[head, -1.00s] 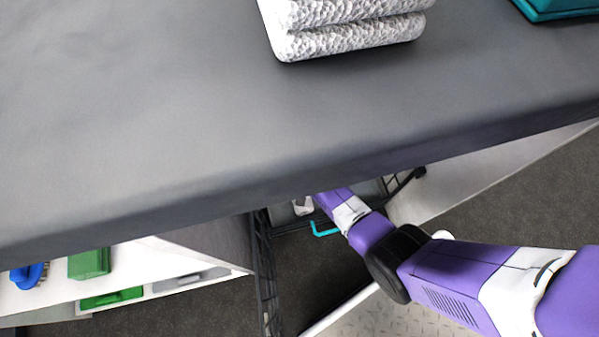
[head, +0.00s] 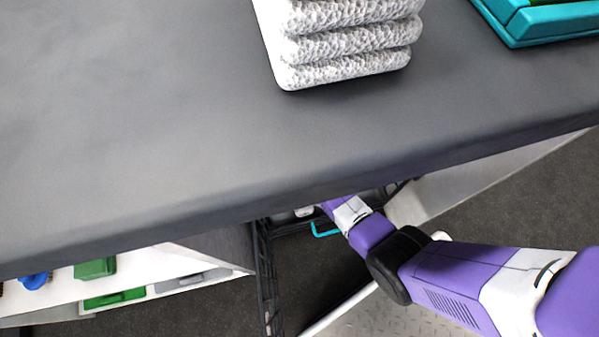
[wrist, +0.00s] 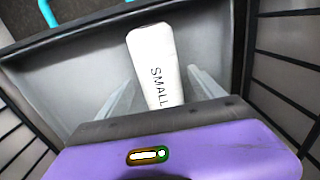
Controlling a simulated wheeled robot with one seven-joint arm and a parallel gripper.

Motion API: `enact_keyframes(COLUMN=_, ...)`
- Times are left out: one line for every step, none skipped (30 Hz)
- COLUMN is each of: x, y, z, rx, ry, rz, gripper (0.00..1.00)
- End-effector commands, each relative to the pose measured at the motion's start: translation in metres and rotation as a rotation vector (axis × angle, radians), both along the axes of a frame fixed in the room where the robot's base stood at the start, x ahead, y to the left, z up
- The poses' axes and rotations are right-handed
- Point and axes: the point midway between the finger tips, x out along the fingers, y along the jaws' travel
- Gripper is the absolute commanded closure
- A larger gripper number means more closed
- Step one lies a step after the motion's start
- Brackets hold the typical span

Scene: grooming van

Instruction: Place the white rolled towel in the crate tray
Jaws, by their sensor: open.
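In the wrist view, a white elongated piece with a rounded end, marked SMALL (wrist: 154,55), lies between the fingers of my gripper (wrist: 158,82). It may be the white rolled towel, but I cannot tell for sure. My fingers are apart, with the white piece between them. Below and around it is the smooth grey crate tray (wrist: 75,75), with dark wire crate bars (wrist: 285,65) on both sides. In the head view, the crate (head: 266,270) is partly hidden under the table edge, and my gripper is hidden there too.
A grey table (head: 150,120) fills the upper head view, its edge above my arm. On it are stacked white textured towels (head: 345,45) and a teal tray (head: 540,25). A white shelf (head: 60,295) with green and blue items stands lower left. A cyan handle (head: 325,233) shows near the crate.

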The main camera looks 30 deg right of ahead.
Motion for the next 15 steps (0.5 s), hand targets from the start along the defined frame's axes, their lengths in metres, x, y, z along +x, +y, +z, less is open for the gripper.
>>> enact_keyframes(x=0.000, y=0.000, z=0.015, rx=0.000, ry=-0.002, rz=0.000, gripper=0.23)
enact_keyframes(x=0.000, y=0.000, z=0.020, rx=0.001, ry=-0.001, rz=0.000, gripper=0.23)
enact_keyframes(x=0.000, y=0.000, z=0.026, rx=0.000, ry=0.000, rz=0.000, gripper=0.23)
enact_keyframes(x=0.000, y=0.000, z=0.030, rx=0.000, ry=-0.001, rz=0.000, gripper=0.23)
enact_keyframes(x=0.000, y=0.000, z=0.034, rx=0.000, ry=-0.001, rz=0.000, gripper=0.23)
enact_keyframes(x=0.000, y=0.000, z=0.039, rx=0.000, ry=-0.001, rz=0.000, gripper=0.23)
enact_keyframes(x=0.000, y=0.000, z=0.042, rx=0.000, ry=-0.001, rz=0.000, gripper=0.23)
enact_keyframes(x=0.000, y=0.000, z=0.045, rx=0.000, ry=0.000, rz=0.000, gripper=0.23)
enact_keyframes(x=0.000, y=0.000, z=0.049, rx=0.000, ry=0.000, rz=0.000, gripper=0.23)
enact_keyframes(x=0.000, y=0.000, z=0.051, rx=0.000, ry=0.000, rz=0.000, gripper=0.23)
enact_keyframes(x=0.000, y=0.000, z=0.052, rx=0.000, ry=0.000, rz=0.000, gripper=0.23)
enact_keyframes(x=0.000, y=0.000, z=0.054, rx=0.000, ry=0.000, rz=0.000, gripper=0.23)
enact_keyframes(x=0.000, y=0.000, z=0.055, rx=0.000, ry=0.000, rz=0.000, gripper=0.23)
enact_keyframes(x=0.000, y=0.000, z=0.055, rx=0.000, ry=0.000, rz=0.000, gripper=0.23)
enact_keyframes(x=0.000, y=0.000, z=0.055, rx=0.000, ry=0.000, rz=0.000, gripper=0.23)
